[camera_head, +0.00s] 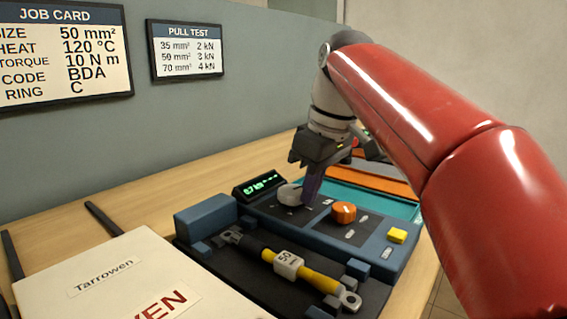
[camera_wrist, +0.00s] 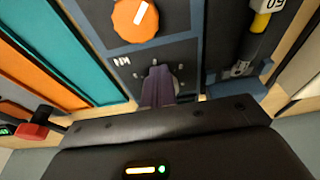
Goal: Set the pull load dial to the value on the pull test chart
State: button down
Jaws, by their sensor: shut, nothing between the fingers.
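The pull test chart (camera_head: 187,49) on the wall reads 35 mm² 2 kN, 50 mm² 3 kN and 70 mm² 4 kN. The job card (camera_head: 66,52) beside it gives size 50 mm². A panel on the bench carries a grey dial (camera_head: 289,194) and an orange dial (camera_head: 343,212). Their labels are too small to read, so I cannot tell which is the pull load dial. The orange dial with its white mark also shows in the wrist view (camera_wrist: 135,19). My gripper (camera_head: 311,196) is shut and empty, its fingertips low beside the grey dial; contact is unclear. The fingers show in the wrist view (camera_wrist: 158,84).
A green-lit display (camera_head: 263,184) stands behind the dials; its digits are blurred. A yellow button (camera_head: 397,236) is at the panel's right. A yellow-and-black cable (camera_head: 316,278) tagged 50 lies in front. A white binder (camera_head: 105,270) is at the left. Teal and orange strips lie behind the panel.

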jog(key=shift+s+a, duration=0.25)
jog(key=shift+a, duration=0.2)
dwell(0.4)
jog(key=shift+s, duration=0.15)
jog(key=shift+s+d, duration=0.15)
jog(key=shift+s, duration=0.05)
notch_tip(320, 180, up, 6)
jog(key=p, duration=0.1)
dwell(0.3)
jog(key=shift+s+a+f+m+t+h+b, duration=0.15)
jog(key=shift+f+m+h+b, duration=0.25)
jog(key=shift+f+m, duration=1.1)
jog(key=shift+w+a+f+m+t+h+b, duration=0.15)
jog(key=shift+a+f+m+h+b, duration=0.3)
jog(key=shift+m, duration=2.05)
jog(key=shift+s+a+f+m+t+h+b, duration=0.1)
jog(key=shift+f+m+t+h+b, duration=0.25)
jog(key=shift+f+m, duration=1.2)
jog(key=shift+r+m, duration=0.45)
